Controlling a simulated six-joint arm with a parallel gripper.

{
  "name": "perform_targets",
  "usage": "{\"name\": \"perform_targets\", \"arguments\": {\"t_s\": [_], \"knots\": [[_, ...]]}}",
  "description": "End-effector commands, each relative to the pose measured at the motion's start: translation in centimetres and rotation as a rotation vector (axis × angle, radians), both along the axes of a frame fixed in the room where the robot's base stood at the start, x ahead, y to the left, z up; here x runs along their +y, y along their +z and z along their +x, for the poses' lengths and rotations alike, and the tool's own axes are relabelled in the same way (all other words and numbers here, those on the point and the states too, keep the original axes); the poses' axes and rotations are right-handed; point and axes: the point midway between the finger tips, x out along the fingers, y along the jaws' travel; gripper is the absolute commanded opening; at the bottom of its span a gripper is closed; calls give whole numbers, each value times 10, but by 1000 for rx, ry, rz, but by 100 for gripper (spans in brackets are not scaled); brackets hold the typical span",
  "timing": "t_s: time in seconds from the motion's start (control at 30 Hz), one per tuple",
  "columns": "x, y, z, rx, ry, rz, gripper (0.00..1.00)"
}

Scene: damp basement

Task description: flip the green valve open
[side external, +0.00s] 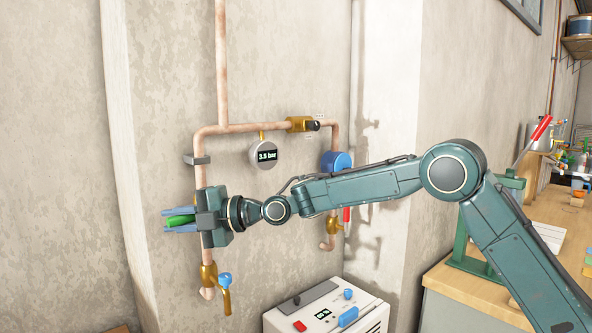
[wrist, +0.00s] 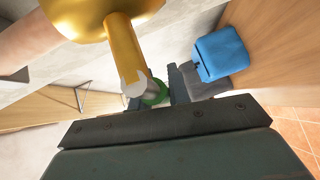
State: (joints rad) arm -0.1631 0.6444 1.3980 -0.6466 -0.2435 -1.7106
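The green valve handle (side external: 181,221) sticks out to the left at the lower left pipe in the side view. My gripper (side external: 178,221) reaches across that pipe, with one finger above and one below the green handle. In the wrist view a brass valve body (wrist: 124,45) runs down toward the fingers. The green part (wrist: 156,95) shows at its end, between the fingers of my gripper (wrist: 157,95). The left finger is mostly hidden behind the stem. Whether the fingers press on the handle is unclear. The valve body is hidden behind my gripper in the side view.
A gauge (side external: 263,153) reads 3.5 bar. A black-knobbed brass valve (side external: 300,124) and a blue fitting (side external: 336,161) sit on the pipes. A blue-handled tap (side external: 225,282) hangs below my gripper. A white control box (side external: 327,310) stands below; a workbench (side external: 455,285) is right.

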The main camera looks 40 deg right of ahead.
Motion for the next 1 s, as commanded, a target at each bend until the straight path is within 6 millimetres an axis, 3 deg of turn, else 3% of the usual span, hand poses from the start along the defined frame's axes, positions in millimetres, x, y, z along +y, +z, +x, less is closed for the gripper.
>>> {"name": "perform_targets", "arguments": {"t_s": [0.57, 1.0], "knots": [[-1, 4, 0, 1, -1, 65, 0], [-5, 26, 0, 1, 0, 375, 0]]}}
